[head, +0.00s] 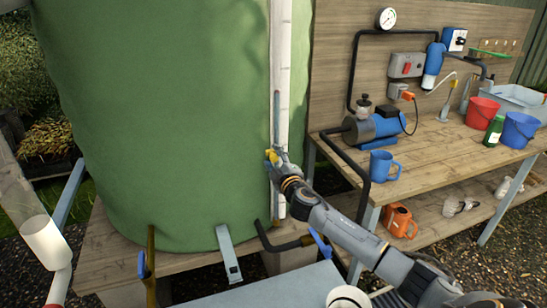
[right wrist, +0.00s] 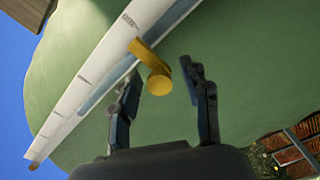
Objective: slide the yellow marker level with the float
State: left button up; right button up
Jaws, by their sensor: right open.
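The yellow marker (head: 271,155) sits on the white gauge board (head: 284,60) at the front of the green tank. In the right wrist view the marker (right wrist: 157,82) has a flat arm reaching onto the board (right wrist: 85,78) and a round knob facing me. My right gripper (right wrist: 162,76) is open, with the knob between its fingertips in the picture and a gap at each side. In the head view my right gripper (head: 277,163) is at the marker and partly hides it. A clear sight tube (head: 277,105) runs along the board. I cannot make out the float.
The green tank (head: 150,110) fills the left and middle. A wooden bench (head: 420,160) at right holds a blue pump (head: 372,125), a blue mug (head: 383,166) and buckets. A black hose (head: 345,160) runs close to my right arm.

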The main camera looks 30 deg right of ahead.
aim_at(273, 154)
jog(key=shift+w, duration=0.25)
grip_shut()
notch_tip(273, 154, up, 19)
jog(key=p, duration=1.5)
jog(key=shift+f, duration=0.15)
grip_release()
jog(key=shift+d+f, duration=0.1)
